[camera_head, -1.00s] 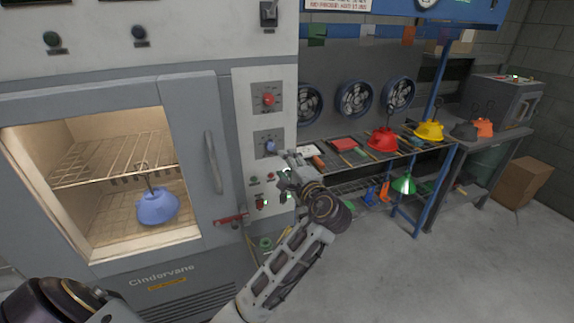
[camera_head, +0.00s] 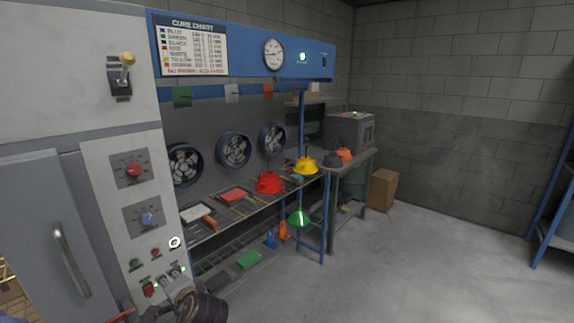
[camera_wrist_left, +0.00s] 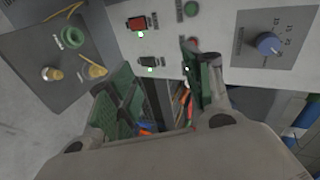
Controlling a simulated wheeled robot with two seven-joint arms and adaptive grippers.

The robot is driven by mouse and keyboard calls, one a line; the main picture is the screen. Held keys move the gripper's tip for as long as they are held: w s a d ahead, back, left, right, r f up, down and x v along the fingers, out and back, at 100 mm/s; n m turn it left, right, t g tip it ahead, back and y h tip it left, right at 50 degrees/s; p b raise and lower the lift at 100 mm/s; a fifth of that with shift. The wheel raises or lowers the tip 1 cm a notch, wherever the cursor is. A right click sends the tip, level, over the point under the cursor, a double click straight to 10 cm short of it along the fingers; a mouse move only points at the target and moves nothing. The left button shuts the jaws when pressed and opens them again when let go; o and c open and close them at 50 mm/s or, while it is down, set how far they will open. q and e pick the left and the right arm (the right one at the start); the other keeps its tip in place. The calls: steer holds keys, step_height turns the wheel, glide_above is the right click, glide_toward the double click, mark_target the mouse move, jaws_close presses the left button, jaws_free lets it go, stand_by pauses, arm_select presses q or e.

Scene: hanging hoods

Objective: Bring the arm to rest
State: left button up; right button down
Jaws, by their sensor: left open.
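My left gripper (camera_head: 176,284) is low at the bottom of the head view, in front of the lower right part of the oven's control panel (camera_head: 120,215). Its arm is mostly cut off by the bottom edge. In the left wrist view its two green-padded fingers (camera_wrist_left: 165,92) are spread apart with nothing held between them. A red rocker switch (camera_wrist_left: 138,23) and a blue knob (camera_wrist_left: 268,43) on the panel lie beyond the fingers. I cannot tell whether the fingers touch the panel. My right gripper is out of view.
A bench holds a red hood (camera_head: 269,183), a yellow hood (camera_head: 305,166) and a red tray (camera_head: 234,195). A green hood (camera_head: 299,216) hangs lower. A cardboard box (camera_head: 383,190) stands on the floor. The floor at right is open.

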arm_select(q)
steer(key=s+d+f+n+g+h, duration=0.3)
steer(key=s+d+f+h, duration=0.15)
steer(key=s+f, duration=0.5)
steer(key=s+d+f+n+g+h, duration=0.2)
steer(key=s+d+f+h, duration=0.4)
steer(key=s, duration=0.6)
steer(key=s+a+f+g+y, duration=0.1)
steer(key=a+f, duration=0.1)
steer(key=f, duration=1.5)
steer(key=s+a+f+g, duration=0.1)
steer(key=s+f, duration=0.1)
steer(key=f, duration=1.6)
steer(key=s+a+f, duration=0.2)
steer(key=s+f, duration=0.7)
steer(key=s, duration=0.1)
steer(key=s+a+f, duration=0.3)
steer(key=s+f, duration=0.7)
steer(key=s, duration=0.1)
steer(key=shift+s+f+g, duration=0.15)
steer(key=shift+g, duration=0.25)
steer(key=shift+s, duration=0.15)
